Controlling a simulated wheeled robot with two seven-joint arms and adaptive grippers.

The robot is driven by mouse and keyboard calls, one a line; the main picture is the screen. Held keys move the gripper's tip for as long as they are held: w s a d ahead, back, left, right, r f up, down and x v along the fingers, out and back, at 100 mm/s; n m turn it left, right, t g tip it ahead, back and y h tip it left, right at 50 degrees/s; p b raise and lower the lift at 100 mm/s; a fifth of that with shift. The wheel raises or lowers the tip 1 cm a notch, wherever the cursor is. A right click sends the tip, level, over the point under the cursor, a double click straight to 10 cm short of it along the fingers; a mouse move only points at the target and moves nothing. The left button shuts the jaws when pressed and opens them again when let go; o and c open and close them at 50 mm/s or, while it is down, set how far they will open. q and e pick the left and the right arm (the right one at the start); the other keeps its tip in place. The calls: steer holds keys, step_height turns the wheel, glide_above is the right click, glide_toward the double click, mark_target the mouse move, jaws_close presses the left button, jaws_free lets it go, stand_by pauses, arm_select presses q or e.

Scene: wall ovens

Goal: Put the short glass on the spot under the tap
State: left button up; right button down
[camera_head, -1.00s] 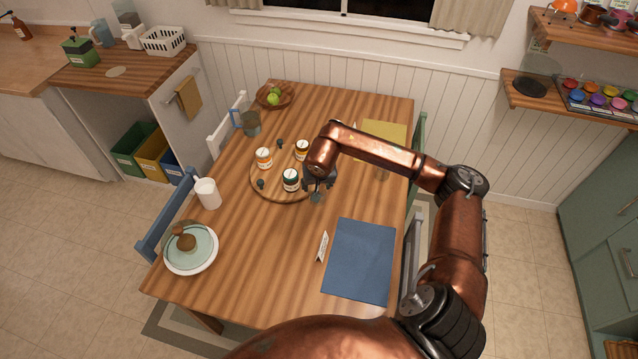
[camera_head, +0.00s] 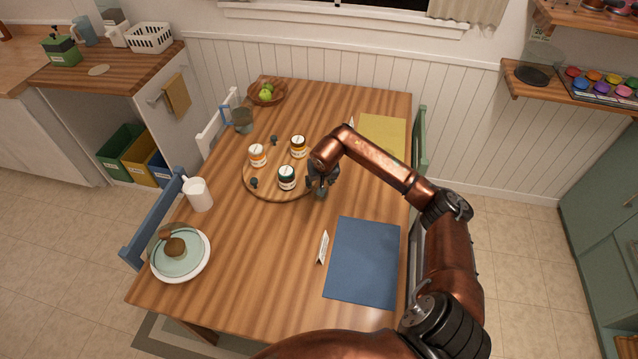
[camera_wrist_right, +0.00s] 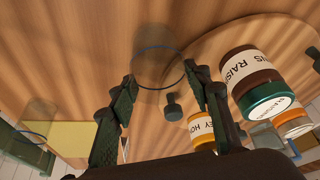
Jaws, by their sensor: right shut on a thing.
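My right gripper (camera_head: 322,182) is over the table, just right of the round wooden tray. It is shut on a short clear glass with a blue ring (camera_wrist_right: 158,48). In the wrist view the right gripper's fingers (camera_wrist_right: 160,98) stand on both sides of the glass. In the head view only a small grey-blue part of the glass (camera_head: 320,194) shows below the gripper; I cannot tell whether it touches the table. A pale round spot (camera_head: 98,70) lies on the wooden counter at the upper left. I cannot make out the tap clearly. My left gripper is not in view.
The tray (camera_head: 262,194) carries several jars, close to the gripper. A white mug (camera_head: 198,194), a plate (camera_head: 205,262), a fruit bowl (camera_head: 280,97) and a greyish cup (camera_head: 242,117) stand on the table (camera_head: 250,270). Chairs surround it.

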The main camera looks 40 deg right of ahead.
steer(key=shift+r, duration=0.15)
steer(key=c, duration=1)
jaws_free()
steer(key=shift+f, duration=0.2)
steer(key=shift+c, duration=0.2)
